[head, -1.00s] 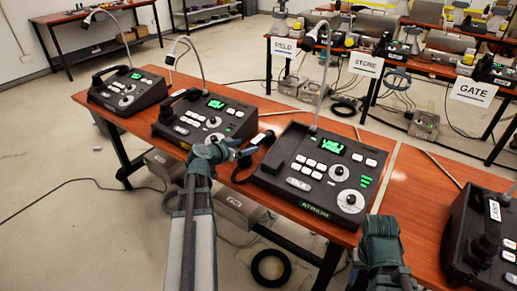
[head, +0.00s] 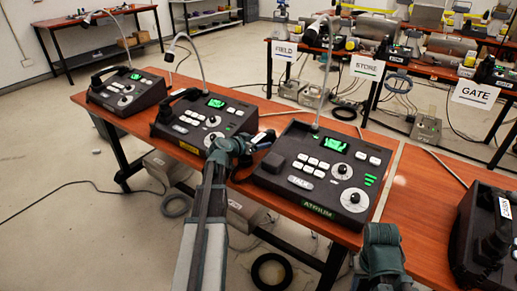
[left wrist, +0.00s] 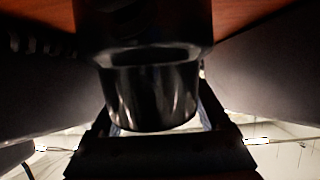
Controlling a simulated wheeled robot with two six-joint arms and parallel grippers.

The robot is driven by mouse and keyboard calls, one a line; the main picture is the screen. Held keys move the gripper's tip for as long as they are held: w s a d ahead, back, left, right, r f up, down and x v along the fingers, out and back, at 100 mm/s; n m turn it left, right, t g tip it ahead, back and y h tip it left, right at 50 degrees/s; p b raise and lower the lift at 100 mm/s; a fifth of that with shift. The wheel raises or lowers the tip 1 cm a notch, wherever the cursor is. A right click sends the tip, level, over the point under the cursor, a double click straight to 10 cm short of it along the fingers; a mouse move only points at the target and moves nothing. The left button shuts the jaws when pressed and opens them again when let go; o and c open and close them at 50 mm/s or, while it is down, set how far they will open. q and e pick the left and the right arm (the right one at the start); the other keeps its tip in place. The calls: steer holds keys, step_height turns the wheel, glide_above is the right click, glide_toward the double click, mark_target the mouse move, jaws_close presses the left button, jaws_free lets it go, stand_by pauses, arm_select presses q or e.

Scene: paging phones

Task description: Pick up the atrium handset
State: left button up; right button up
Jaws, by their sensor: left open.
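The atrium console (head: 287,187), dark with a green display and a green ATRIUM label, sits on the orange table (head: 395,165). The black atrium handset (head: 268,135), with a pale label, lies on the table at the console's left side, partly hidden by my left gripper. My left gripper (head: 243,146) is open at the handset. In the left wrist view a dark rounded end of the handset (left wrist: 152,95) fills the middle, close to the jaws; contact cannot be told. My right gripper (head: 381,238) hangs at the table's front edge; its jaws cannot be made out.
Two similar consoles (head: 203,122) stand to the left, each with a handset and gooseneck lamp. Another console (head: 485,240) is at the right edge. A back table carries FIELD, STORE and GATE signs (head: 474,93).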

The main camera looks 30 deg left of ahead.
mark_target(259, 138)
arm_select(q)
steer(key=shift+c, duration=0.6)
jaws_close()
steer(key=shift+w+r, duration=0.1)
steer(key=shift+r, duration=0.05)
step_height(259, 138, up, 10)
steer(key=p, duration=1)
